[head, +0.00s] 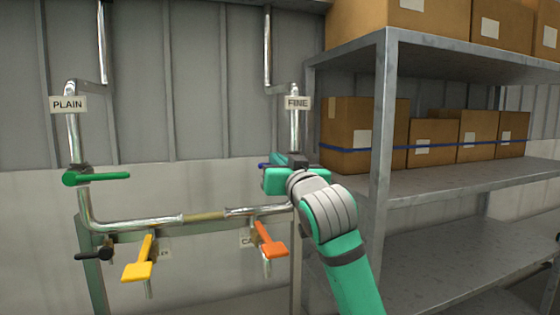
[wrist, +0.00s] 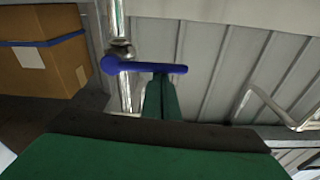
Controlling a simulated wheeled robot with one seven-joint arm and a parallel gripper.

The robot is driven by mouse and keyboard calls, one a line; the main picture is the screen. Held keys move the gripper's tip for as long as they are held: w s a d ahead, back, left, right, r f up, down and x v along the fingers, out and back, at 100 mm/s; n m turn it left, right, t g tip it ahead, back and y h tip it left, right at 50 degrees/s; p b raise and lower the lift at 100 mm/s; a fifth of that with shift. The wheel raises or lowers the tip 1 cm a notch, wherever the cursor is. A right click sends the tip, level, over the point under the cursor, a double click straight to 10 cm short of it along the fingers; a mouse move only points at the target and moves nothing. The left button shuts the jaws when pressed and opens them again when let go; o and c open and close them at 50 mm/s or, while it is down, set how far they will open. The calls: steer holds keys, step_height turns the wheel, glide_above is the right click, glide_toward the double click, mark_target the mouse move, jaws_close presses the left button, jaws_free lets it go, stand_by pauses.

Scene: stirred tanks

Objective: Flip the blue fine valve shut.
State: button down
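The blue fine valve handle (wrist: 150,67) lies crosswise to its vertical metal pipe (wrist: 122,90) in the wrist view, its round hub at the pipe. In the head view only a small blue piece of the handle (head: 263,166) shows left of my gripper, below the FINE label (head: 298,103). My gripper (wrist: 161,78) has its two green fingers side by side, with no clear gap. Their tips are right at the handle's edge; I cannot tell whether they touch it. In the head view my gripper (head: 276,178) covers most of the valve.
Left are the PLAIN pipe's green handle (head: 100,177), a black handle (head: 95,255) and a yellow handle (head: 140,262). An orange handle (head: 269,240) hangs below my gripper. A metal shelf (head: 384,130) with cardboard boxes (head: 345,125) stands close on the right.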

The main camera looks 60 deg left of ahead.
steer(key=shift+f, duration=0.1)
step_height(320, 180, up, 4)
steer(key=v, duration=0.9)
stand_by(0.4)
steer(key=shift+w+d, duration=0.15)
